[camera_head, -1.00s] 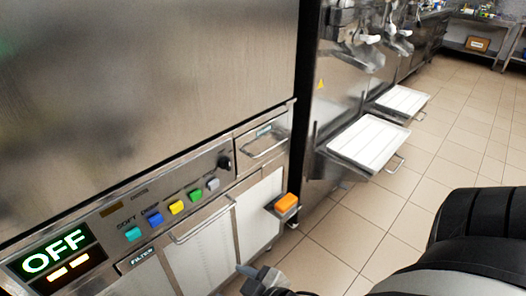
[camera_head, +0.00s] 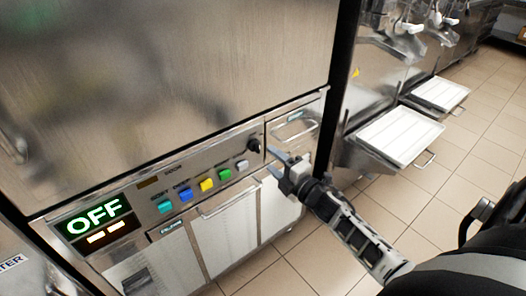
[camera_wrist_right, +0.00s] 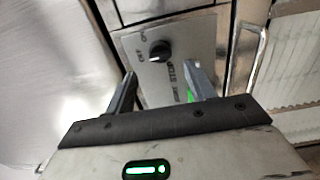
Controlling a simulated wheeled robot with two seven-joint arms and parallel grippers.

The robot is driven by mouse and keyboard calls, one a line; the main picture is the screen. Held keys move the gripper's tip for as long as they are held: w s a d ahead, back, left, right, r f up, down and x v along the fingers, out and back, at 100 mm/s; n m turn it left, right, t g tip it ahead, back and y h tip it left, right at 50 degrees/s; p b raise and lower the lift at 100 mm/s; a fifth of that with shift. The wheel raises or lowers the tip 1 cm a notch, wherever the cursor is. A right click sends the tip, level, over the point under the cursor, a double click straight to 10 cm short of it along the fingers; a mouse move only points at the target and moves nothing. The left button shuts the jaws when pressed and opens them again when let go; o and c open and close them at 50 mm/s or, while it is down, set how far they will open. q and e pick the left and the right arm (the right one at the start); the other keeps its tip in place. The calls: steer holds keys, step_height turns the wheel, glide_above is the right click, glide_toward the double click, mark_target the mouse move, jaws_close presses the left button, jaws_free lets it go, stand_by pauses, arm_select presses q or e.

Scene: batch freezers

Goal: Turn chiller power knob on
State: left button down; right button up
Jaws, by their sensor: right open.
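The chiller's black power knob (camera_head: 254,146) sits on the steel control panel, right of the row of coloured buttons. The display (camera_head: 96,220) reads OFF in green. My left gripper is not in view.
Several coloured buttons (camera_head: 206,184) line the panel. A drawer handle (camera_head: 294,130) is right of the knob, and a long handle (camera_head: 232,200) runs below the buttons. White trays (camera_head: 400,134) jut from the neighbouring machine. The tiled floor (camera_head: 430,190) is clear.

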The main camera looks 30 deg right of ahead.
mark_target(259, 149)
steer(key=w, duration=0.5)
steer(key=shift+w+a, duration=0.2)
steer(key=c, duration=1)
